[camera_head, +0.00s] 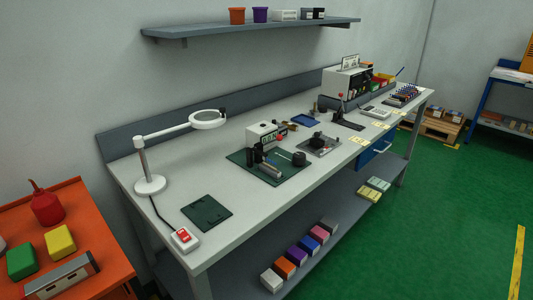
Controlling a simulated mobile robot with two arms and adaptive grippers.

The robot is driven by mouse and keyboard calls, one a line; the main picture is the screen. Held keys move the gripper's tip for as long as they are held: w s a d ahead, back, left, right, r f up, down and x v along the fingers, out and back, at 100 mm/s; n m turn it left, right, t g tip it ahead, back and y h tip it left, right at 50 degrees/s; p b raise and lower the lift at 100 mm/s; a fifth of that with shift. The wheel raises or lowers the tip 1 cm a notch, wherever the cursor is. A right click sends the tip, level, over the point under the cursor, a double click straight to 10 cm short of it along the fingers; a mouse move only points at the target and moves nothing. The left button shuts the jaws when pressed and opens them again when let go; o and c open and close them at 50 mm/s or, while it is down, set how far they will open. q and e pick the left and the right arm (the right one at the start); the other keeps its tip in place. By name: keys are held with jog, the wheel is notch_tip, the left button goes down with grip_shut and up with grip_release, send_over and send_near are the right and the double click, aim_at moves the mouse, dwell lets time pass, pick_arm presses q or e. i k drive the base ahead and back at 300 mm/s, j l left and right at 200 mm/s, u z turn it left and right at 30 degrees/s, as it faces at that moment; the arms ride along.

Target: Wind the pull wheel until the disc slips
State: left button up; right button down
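On the workbench (235,200), a dark green mat (290,172) carries a small white box with a dark display (262,134), a standing dark cylinder with a grey one beside it (267,168), and a black round part (299,158). A grey plate with a black knob-like part (318,143) sits just right of the mat. Which of these is the pull wheel or the disc is too small to tell. Neither of my grippers is in view.
A white magnifier lamp (149,184), a dark green pad (206,213) and a red-switched box (185,239) occupy the bench's left end. An orange cart (95,285) stands at lower left. A wall shelf (250,28) hangs above. Green floor (430,235) is open at right.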

aim_at(299, 158)
jog(key=i+l+u, duration=0.25)
jog(key=u, duration=0.15)
jog(key=i+l+u, duration=0.35)
